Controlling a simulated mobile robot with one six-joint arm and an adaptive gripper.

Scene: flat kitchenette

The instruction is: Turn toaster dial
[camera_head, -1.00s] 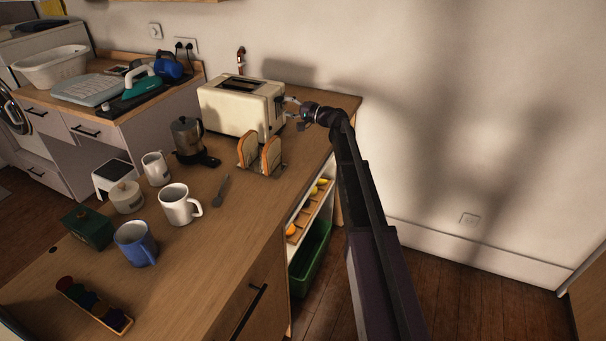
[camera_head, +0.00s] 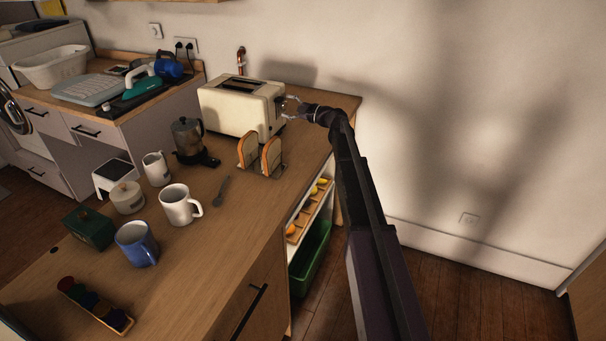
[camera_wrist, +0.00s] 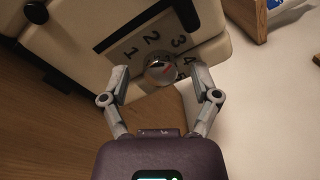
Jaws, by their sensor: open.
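The cream toaster (camera_head: 240,108) stands at the back of the wooden counter, and its end panel fills the top of the wrist view (camera_wrist: 90,65). The round silver dial (camera_wrist: 160,70) has a red pointer mark and is ringed by printed numbers. My gripper (camera_head: 287,104) is at the toaster's right end. In the head view the dial is hidden by my gripper.
A toast rack (camera_head: 262,172) with bread slices stands in front of the toaster. The wall (camera_head: 450,60) is behind, and a dark slot runs beside the dial panel.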

